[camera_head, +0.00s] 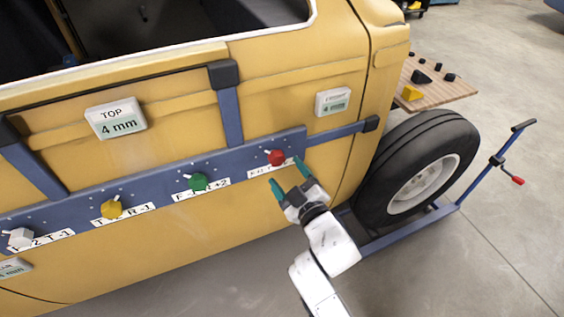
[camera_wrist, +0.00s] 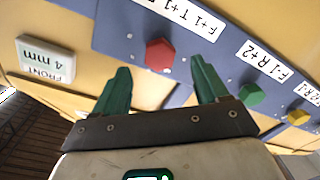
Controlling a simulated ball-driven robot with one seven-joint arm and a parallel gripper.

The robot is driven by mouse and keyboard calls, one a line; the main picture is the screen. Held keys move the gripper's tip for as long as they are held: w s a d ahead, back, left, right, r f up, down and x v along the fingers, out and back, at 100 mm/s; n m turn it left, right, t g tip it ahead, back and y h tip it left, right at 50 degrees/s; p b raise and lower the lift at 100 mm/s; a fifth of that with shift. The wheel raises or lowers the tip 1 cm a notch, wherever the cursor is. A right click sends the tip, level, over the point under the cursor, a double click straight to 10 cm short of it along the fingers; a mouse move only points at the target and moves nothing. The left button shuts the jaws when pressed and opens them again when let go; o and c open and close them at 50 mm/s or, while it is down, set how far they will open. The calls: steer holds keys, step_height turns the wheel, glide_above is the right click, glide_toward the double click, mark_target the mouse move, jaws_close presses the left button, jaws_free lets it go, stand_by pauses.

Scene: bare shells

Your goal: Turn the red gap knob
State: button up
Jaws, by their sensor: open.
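The red knob (camera_head: 277,157) is at the right end of a blue bar (camera_head: 152,186) fixed across the yellow door. In the wrist view the red knob (camera_wrist: 160,54) looks like a hexagonal block, above and between my fingertips, with a label beside it. My gripper (camera_head: 286,172) has green fingers spread apart, just below and around the knob's level in the head view. In the wrist view my gripper (camera_wrist: 162,72) is open with nothing between its fingers. I cannot tell whether a finger touches the bar.
Green (camera_head: 198,182), yellow (camera_head: 111,208) and white (camera_head: 20,237) knobs sit further left on the bar. Gap displays read TOP 4 mm (camera_head: 116,118) and FRONT 4 mm (camera_wrist: 45,59). A wheel (camera_head: 418,170) stands at the right on a blue stand.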

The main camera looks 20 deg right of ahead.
steer(key=s, duration=0.6)
steer(key=shift+d+r, duration=0.15)
steer(key=s+d+f+m+g+h, duration=0.2)
steer(key=s+d+f+m+g, duration=0.35)
steer(key=s+f+g, duration=0.3)
steer(key=s+d+f+m+g, duration=0.1)
steer(key=s+g, duration=0.3)
steer(key=s, duration=0.5)
steer(key=s+f+m+g+y, duration=0.1)
steer(key=s+f+g, duration=0.2)
steer(key=s, duration=0.6)
steer(key=shift+s+d+m+g, duration=0.35)
steer(key=shift+g, duration=0.2)
steer(key=shift+f, duration=0.1)
